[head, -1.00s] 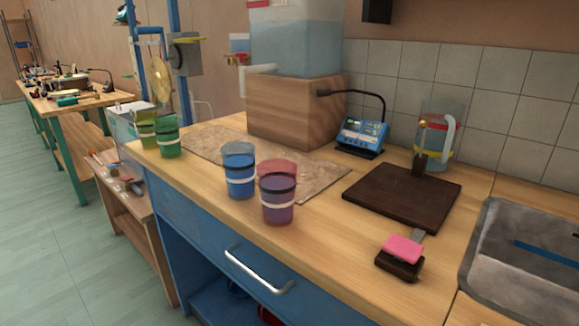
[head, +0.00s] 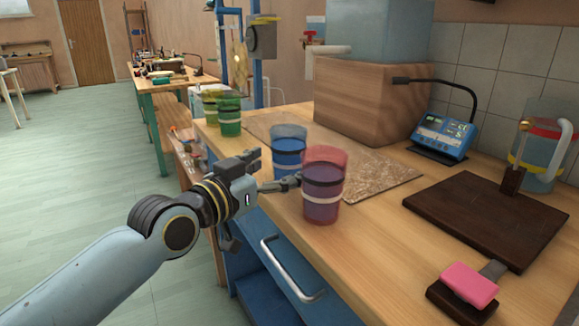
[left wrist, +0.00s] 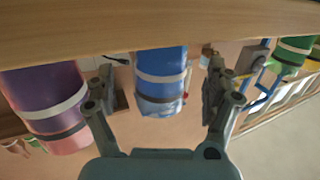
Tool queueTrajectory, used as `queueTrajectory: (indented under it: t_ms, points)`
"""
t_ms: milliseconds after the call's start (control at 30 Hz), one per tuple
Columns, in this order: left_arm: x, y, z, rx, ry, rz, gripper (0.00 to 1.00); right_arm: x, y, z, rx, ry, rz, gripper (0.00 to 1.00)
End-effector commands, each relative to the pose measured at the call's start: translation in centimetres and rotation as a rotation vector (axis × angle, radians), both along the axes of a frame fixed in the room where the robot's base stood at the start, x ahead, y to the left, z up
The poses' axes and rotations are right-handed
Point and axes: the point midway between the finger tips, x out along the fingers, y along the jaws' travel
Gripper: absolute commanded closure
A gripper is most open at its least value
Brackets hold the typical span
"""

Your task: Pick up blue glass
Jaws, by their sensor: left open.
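The blue glass (head: 289,145), with a dark and a white band, stands upright on the wooden worktop behind the red-purple glass (head: 324,182), which covers part of its right side. My left gripper (head: 272,171) is open and empty at the worktop's front edge, just in front and to the left of the blue glass. In the left wrist view, which looks upside down, the blue glass (left wrist: 160,92) shows between the two spread fingers, apart from them. The purple glass (left wrist: 45,95) lies left of the fingers there. My right gripper is not in view.
Green (head: 229,120) and yellow-green glasses (head: 210,108) stand further left at the back. A stone-like slab (head: 375,178) lies behind the blue glass. A wooden block (head: 365,105), a blue device (head: 443,136), a dark board (head: 480,215) and a pink-topped block (head: 468,285) occupy the right.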

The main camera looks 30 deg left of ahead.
Motion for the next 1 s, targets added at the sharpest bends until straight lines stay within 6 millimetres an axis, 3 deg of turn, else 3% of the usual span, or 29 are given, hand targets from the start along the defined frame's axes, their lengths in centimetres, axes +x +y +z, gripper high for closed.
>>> queueTrajectory:
  t_ms: [200,500,1000]
  points:
    - [3.3,-0.3,-0.4,-0.003,0.000,0.001,0.13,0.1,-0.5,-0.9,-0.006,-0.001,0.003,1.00]
    - [3.9,-0.4,-0.3,0.000,0.001,0.000,0.13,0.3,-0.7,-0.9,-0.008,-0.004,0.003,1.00]
    - [3.9,-0.4,-0.3,0.000,0.001,0.000,0.79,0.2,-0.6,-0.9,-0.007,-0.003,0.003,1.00]
